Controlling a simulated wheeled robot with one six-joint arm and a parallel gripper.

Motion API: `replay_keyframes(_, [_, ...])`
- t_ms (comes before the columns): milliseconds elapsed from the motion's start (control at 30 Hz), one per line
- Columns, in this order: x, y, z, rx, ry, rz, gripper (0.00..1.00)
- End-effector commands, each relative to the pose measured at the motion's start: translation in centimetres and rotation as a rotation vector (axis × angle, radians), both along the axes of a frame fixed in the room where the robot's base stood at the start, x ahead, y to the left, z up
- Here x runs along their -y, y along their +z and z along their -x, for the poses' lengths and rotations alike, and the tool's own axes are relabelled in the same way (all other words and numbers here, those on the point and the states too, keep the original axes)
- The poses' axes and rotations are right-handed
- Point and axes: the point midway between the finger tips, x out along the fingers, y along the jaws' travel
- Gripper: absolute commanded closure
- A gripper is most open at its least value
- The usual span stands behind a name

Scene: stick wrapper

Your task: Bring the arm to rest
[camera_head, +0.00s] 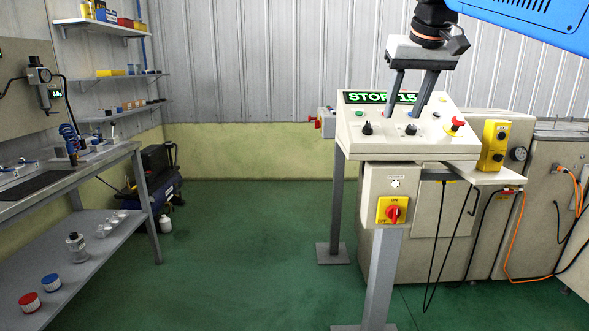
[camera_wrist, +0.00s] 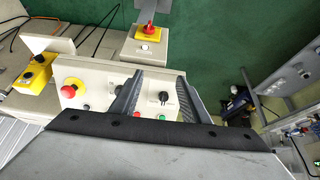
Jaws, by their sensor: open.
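My gripper (camera_head: 404,112) hangs at the upper right of the head view, fingers pointing down and spread apart, with nothing between them. It is in front of the control panel (camera_head: 350,145), a pale console with a green "STOP 15" display (camera_head: 380,97), knobs and a red emergency button (camera_head: 454,124). In the wrist view, the two open fingers of my gripper (camera_wrist: 156,86) show over the panel, with a black knob (camera_wrist: 163,98) between them in the picture. Whether the fingertips touch the panel cannot be told.
A red-and-yellow main switch (camera_head: 392,210) is on a box below the panel. A yellow control box (camera_head: 493,146) stands at the panel's right. Cables hang beneath. A workbench (camera_head: 100,166) with shelves (camera_head: 100,27) is at the left. The green floor (camera_head: 245,240) between is clear.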

Motion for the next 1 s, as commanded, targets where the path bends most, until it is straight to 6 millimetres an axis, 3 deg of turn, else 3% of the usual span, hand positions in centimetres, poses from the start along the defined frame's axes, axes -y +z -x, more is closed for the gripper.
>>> replay_keyframes(33, [0.5,-1.7,1.6,-0.006,-0.001,0.001,0.58])
replay_keyframes(367, [2.5,-13.8,10.5,-0.033,0.003,0.001,0.58])
replay_keyframes(800, [4.1,-33.1,23.2,-0.069,-0.004,-0.004,0.58])
replay_keyframes(1000, [4.3,-38.4,26.4,-0.078,-0.006,-0.006,0.58])
